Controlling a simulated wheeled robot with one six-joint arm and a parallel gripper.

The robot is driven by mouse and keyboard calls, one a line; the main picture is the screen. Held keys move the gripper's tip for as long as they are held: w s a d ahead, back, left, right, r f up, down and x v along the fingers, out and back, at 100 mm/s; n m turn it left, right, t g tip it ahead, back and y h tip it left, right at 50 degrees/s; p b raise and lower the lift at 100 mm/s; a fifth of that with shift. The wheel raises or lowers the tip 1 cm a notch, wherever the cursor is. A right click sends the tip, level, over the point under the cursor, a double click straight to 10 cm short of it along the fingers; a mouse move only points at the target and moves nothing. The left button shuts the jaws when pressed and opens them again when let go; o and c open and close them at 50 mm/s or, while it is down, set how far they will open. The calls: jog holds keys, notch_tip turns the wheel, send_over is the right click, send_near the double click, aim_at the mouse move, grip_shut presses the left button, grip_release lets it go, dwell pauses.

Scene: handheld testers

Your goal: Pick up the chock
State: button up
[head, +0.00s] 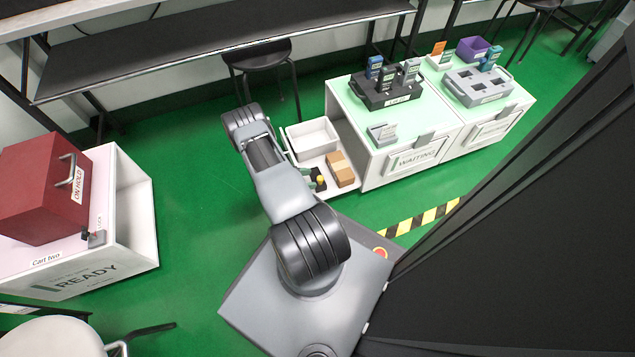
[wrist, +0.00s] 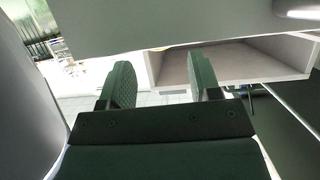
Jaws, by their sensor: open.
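My gripper (wrist: 160,68) shows in the wrist view with its two dark green fingers wide apart and nothing between them. In the head view my arm hides most of the gripper. I cannot identify the chock with certainty in either view. A small yellow and dark item (head: 320,182) is beside my arm in the head view, at the low white shelf (head: 312,160); it is too small to name. A small grey item (head: 383,133) lies on the front of the WAITING cart's pale green top (head: 432,118).
The shelf bears a white bin (head: 312,137) and a cardboard box (head: 340,169). A dark tray of testers (head: 387,98) and a grey slotted tray (head: 478,86) stand on the carts. A red ON HOLD box (head: 42,190) sits on the READY cart (head: 128,225). Green floor lies clear between.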

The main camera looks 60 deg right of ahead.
aim_at(318, 178)
jog(key=b+x, duration=0.1)
jog(key=x, duration=0.1)
jog(key=b+x, duration=0.1)
jog(key=x, duration=0.1)
jog(key=shift+s+d+f, duration=0.1)
jog(key=shift+d+f, duration=0.05)
jog(key=shift+f, duration=0.15)
jog(key=shift+s+d+b, duration=0.3)
jog(key=shift+d, duration=0.1)
jog(key=shift+c, duration=0.2)
grip_shut()
